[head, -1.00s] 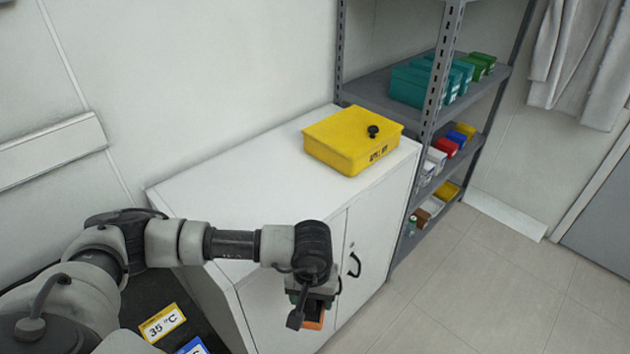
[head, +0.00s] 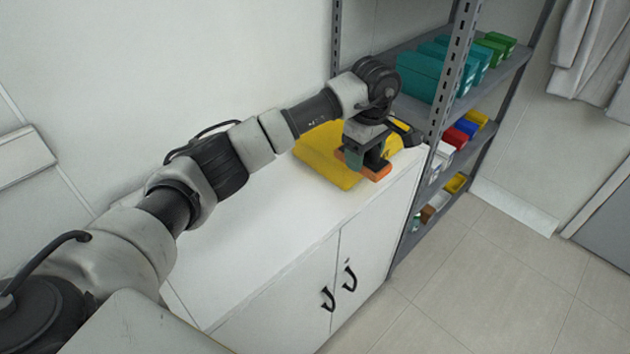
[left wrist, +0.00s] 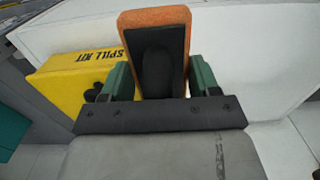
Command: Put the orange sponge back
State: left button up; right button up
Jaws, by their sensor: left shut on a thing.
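The orange sponge (head: 377,174) is held in my left gripper (head: 364,163), in front of and above the yellow box in the head view. In the left wrist view the sponge (left wrist: 182,18) stands out between the two green-tipped fingers of the gripper (left wrist: 160,80), with a dark pad on its near face. The yellow box (head: 325,160) sits on top of the white cabinet (head: 240,240), partly hidden by my left arm. In the left wrist view the box (left wrist: 68,88) carries the words "SPILL KIT" and looks closed. My right gripper is not in view.
A grey metal shelf unit (head: 463,75) stands right of the cabinet, with teal boxes (head: 420,78), green boxes (head: 497,42) and small coloured bins (head: 466,128). The cabinet top left of the yellow box is clear. The floor in front is free.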

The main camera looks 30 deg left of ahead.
pick_arm(q)
jog(key=p, duration=0.2)
send_near(310, 201)
jog(key=d, duration=0.4)
jog(key=a+f, duration=0.1)
jog(key=a+p, duration=0.1)
jog(key=a, duration=0.1)
jog(key=shift+a+f, duration=0.1)
jog(key=shift+f, duration=0.3)
jog(key=shift+s+a+f, duration=0.15)
jog(key=shift+a+f, duration=0.2)
jog(key=shift+f+p, duration=0.3)
notch_tip(310, 201, down, 3)
jog(key=shift+f+p, duration=0.15)
jog(key=shift+p, duration=0.3)
jog(key=shift+f, duration=0.2)
jog(key=o, duration=0.9)
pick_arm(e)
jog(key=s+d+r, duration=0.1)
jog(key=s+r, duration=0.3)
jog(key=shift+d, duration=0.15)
